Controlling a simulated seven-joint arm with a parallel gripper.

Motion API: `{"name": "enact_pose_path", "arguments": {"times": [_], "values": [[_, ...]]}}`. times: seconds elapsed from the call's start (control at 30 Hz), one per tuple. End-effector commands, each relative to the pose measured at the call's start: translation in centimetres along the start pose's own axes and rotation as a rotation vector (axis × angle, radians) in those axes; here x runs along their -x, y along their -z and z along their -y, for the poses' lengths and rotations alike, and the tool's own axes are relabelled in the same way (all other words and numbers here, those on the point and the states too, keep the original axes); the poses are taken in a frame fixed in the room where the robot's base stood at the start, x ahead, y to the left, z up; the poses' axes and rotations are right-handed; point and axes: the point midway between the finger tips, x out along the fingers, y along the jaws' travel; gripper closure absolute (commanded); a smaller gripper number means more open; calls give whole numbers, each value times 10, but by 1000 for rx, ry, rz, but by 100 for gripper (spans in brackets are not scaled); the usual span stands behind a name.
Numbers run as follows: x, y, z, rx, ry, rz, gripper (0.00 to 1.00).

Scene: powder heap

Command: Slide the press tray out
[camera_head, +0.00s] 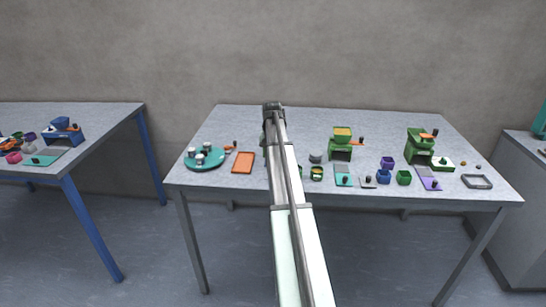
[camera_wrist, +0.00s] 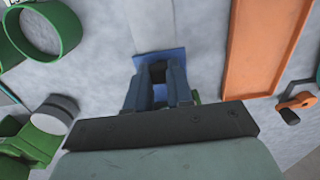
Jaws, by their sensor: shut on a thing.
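My gripper (camera_wrist: 160,78) points down at the grey table in the wrist view. Its two fingers are closed around a small dark knob-like part (camera_wrist: 158,72), which seems to belong to a flat blue piece (camera_wrist: 158,54). The fingers cover much of this piece, and I cannot tell for sure that it is the press tray. A pale flat strip (camera_wrist: 165,18) lies just beyond the blue piece.
The orange tray (camera_wrist: 268,45) is close on one side in the wrist view; a green ring (camera_wrist: 45,30) is on the other. In the head view, a teal round plate (camera_head: 205,158) stands left. Green machines (camera_head: 340,150), cups and small boards crowd the right. The table's back is clear.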

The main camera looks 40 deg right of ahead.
Motion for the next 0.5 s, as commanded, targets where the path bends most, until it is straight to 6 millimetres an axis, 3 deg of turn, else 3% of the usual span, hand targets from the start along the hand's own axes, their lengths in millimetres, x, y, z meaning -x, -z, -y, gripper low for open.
{"name": "enact_pose_path", "arguments": {"times": [0.5], "values": [[0,-24,-1,-1,-1,0,100]]}}
